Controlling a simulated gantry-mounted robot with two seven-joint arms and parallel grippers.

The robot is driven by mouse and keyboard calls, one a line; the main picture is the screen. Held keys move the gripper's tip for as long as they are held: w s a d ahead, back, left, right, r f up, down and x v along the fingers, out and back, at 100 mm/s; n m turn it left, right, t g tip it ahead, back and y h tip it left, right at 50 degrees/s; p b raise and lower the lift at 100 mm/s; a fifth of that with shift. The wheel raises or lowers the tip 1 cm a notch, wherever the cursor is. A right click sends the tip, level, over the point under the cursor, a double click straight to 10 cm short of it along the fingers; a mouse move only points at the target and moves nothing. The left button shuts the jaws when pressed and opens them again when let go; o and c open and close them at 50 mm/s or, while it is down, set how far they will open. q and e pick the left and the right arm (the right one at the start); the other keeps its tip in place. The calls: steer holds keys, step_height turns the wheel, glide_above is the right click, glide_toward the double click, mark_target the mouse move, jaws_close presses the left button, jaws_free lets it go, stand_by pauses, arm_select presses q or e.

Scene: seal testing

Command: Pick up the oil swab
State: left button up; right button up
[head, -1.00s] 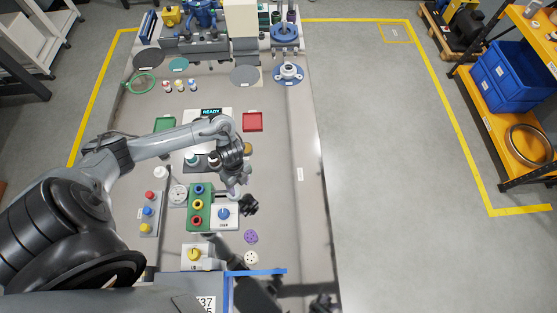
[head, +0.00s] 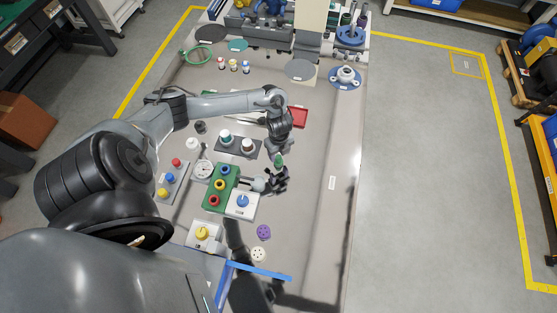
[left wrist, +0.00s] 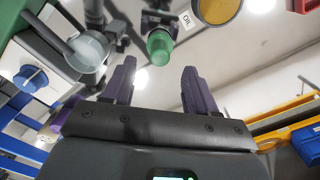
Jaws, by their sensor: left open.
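A green rounded handle (left wrist: 160,48), which I take to be the oil swab, stands in a black holder (left wrist: 159,20) in the left wrist view. It also shows in the head view as a small green tip (head: 279,161). My left gripper (left wrist: 160,85) is open and empty, its dark fingers apart. The handle lies just ahead of the gap between the fingertips, and I see no contact. In the head view the left gripper (head: 279,149) hangs close beside the green tip. A round tan pad labelled OIL (left wrist: 217,9) is at the upper right of the wrist view. The right gripper does not show.
A white box with a blue knob (head: 242,203) and a green block with coloured rings (head: 217,189) stand close to the holder. A dark bottle rack (head: 237,147) and a red tray (head: 298,117) are nearby. The bench's right side is mostly clear.

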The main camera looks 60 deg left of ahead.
mark_target(278, 157)
arm_select(q)
steer(key=f, duration=0.2)
steer(key=f+b, duration=0.1)
steer(key=f, duration=0.2)
steer(key=shift+a, duration=0.2)
steer(key=shift+r, duration=0.1)
jaws_close()
